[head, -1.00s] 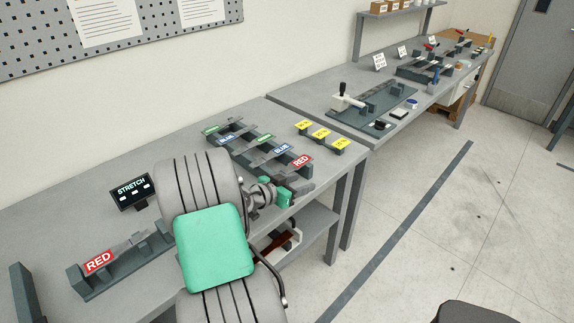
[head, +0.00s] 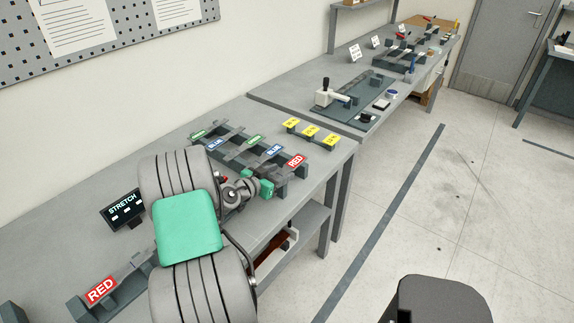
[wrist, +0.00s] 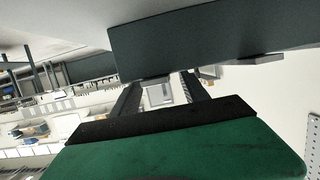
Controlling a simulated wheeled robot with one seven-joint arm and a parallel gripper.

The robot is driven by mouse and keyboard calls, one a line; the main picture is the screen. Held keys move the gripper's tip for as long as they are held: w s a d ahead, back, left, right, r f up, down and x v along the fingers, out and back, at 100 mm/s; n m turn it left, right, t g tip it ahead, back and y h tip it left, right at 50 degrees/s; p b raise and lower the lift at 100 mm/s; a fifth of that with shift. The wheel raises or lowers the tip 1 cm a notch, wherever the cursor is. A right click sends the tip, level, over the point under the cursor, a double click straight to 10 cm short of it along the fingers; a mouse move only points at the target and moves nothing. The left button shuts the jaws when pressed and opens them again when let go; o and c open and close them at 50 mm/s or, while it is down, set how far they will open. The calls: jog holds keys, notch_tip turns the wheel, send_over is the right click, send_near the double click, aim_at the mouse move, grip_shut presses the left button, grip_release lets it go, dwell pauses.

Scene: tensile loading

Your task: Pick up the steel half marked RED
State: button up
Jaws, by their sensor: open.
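A dark rack (head: 233,163) on the near bench has green, blue and red labels. Its red label (head: 296,161) is at the near right end. A second holder with a RED label (head: 102,289) stands at the lower left. The steel half marked RED cannot be clearly picked out from the dark rack parts. My gripper (wrist: 163,88) is open in the wrist view. A small silver-grey shape shows between its fingers, and I cannot tell what it is. In the head view my green hand (head: 262,183) is close to the rack's near right part. The fingertips are hard to make out there.
The STRETCH display (head: 122,208) stands left of my arm. A small stand with yellow labels (head: 311,132) is behind the rack. A lever fixture (head: 350,97) is on the far bench. In the wrist view a dark slab (wrist: 210,38) lies across the top.

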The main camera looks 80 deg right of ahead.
jog(key=shift+x, duration=1.05)
grip_shut()
jog(key=shift+r, duration=0.1)
